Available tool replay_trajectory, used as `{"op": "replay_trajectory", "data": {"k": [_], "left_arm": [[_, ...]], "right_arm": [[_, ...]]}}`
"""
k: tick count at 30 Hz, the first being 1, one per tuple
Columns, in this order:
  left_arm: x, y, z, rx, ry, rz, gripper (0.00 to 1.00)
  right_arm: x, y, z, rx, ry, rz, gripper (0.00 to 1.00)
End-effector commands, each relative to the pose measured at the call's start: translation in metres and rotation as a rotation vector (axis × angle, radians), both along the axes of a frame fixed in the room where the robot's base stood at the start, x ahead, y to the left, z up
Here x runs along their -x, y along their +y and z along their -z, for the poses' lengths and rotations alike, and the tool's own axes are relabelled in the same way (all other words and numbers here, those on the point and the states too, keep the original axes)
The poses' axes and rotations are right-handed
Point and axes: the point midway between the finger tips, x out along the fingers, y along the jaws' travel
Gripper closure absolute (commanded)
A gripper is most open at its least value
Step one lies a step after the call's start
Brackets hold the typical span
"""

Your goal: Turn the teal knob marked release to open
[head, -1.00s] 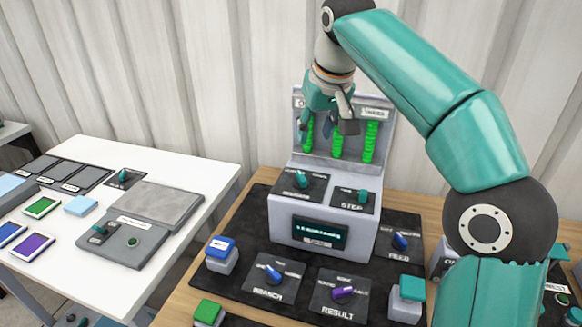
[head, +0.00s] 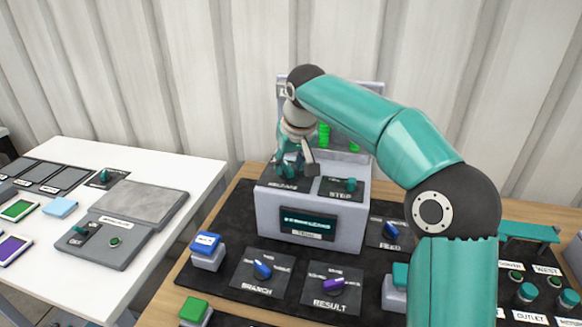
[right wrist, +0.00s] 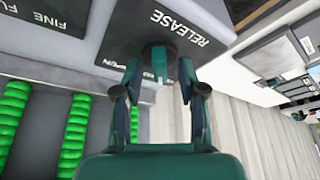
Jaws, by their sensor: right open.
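The teal release knob (right wrist: 159,60) sits on a dark plate marked RELEASE (right wrist: 180,25) in the right wrist view. In the head view this plate (head: 283,186) is at the top left of the grey console (head: 264,212), and my gripper largely hides the knob. My right gripper (head: 294,166) is over the plate, pointing down. In the right wrist view, its open fingers (right wrist: 158,88) are on either side of the knob, with gaps between them and it. Part of an open label shows behind the knob. My left gripper is not in view.
The teal step knob (head: 350,185) is close on the right of the same console. Green coils (right wrist: 74,135) stand behind. Blue branch (head: 262,270), purple result (head: 334,284) and blue feed (head: 392,230) knobs surround the console. A white table (head: 150,160) is at left.

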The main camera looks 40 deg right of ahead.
Motion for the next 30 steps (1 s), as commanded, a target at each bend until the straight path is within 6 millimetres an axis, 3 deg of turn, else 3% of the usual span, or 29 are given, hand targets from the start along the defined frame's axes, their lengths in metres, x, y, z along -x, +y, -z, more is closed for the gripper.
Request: {"op": "replay_trajectory", "data": {"k": [12,20,30], "left_arm": [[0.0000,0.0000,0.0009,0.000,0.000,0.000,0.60],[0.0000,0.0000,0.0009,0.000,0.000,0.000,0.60],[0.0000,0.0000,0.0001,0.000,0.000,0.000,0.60]], "right_arm": [[-0.0036,-0.0007,0.0091,0.000,0.000,0.000,0.59],[-0.0035,-0.0006,0.0089,0.000,0.000,-0.001,1.00],[-0.0030,-0.0023,0.0082,0.002,0.000,0.016,1.00]]}}
